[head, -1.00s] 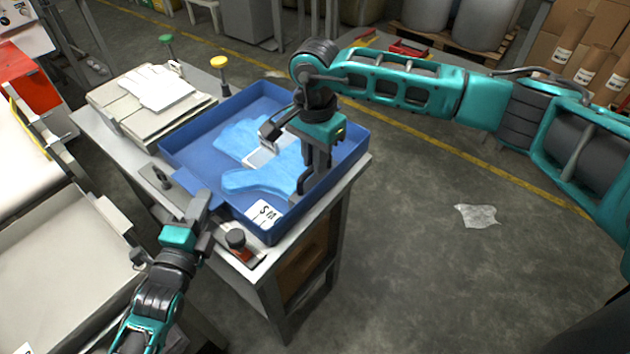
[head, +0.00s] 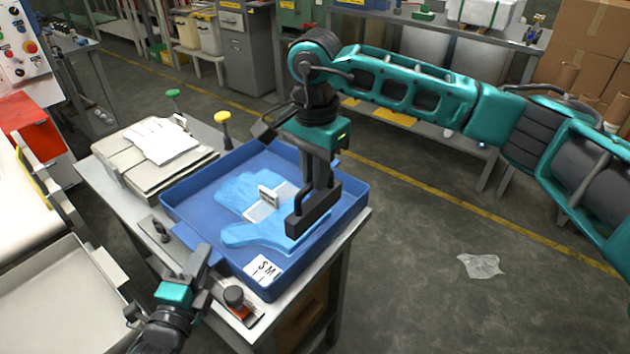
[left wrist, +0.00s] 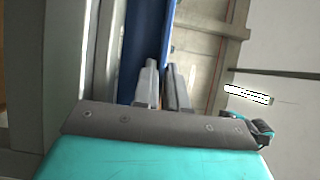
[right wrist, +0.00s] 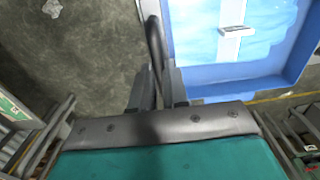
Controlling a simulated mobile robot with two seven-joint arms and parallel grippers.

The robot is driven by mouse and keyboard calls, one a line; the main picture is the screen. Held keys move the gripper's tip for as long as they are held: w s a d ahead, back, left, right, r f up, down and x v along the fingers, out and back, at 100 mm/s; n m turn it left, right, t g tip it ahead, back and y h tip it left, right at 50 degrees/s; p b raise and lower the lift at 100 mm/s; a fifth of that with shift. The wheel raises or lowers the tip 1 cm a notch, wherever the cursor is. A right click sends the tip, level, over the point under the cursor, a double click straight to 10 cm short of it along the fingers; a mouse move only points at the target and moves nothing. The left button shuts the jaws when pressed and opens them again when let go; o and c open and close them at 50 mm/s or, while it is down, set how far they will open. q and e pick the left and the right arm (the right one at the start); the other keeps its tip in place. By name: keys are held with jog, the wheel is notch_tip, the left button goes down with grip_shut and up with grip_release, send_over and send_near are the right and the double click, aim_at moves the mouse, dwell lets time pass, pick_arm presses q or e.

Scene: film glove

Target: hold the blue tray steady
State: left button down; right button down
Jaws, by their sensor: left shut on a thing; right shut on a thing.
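The blue tray (head: 182,228) lies on a bench with a white size label at its near corner. Inside lies a light blue glove (head: 245,190), with a white piece (head: 262,212) bearing a small upright handle on it. My left gripper (head: 200,262) is shut on the tray's near left edge; that blue edge (left wrist: 150,40) also shows in the left wrist view. My right gripper (head: 316,180) is shut on a dark handled bar (head: 314,209), which hangs above the tray's right part. In the right wrist view its dark curved handle (right wrist: 154,45) runs between the fingers.
A stack of pale boards with a white glove (head: 160,140) stands left of the tray. Yellow (head: 222,117) and green (head: 174,95) knobs rise behind. A black knob (head: 234,296) sits near my left gripper. The floor at right is open, with a plastic scrap (head: 481,265).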

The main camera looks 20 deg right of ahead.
jog(key=shift+r, duration=0.15)
pick_arm(q)
jog(key=c, duration=1.1)
grip_release()
jog(key=shift+s, duration=0.1)
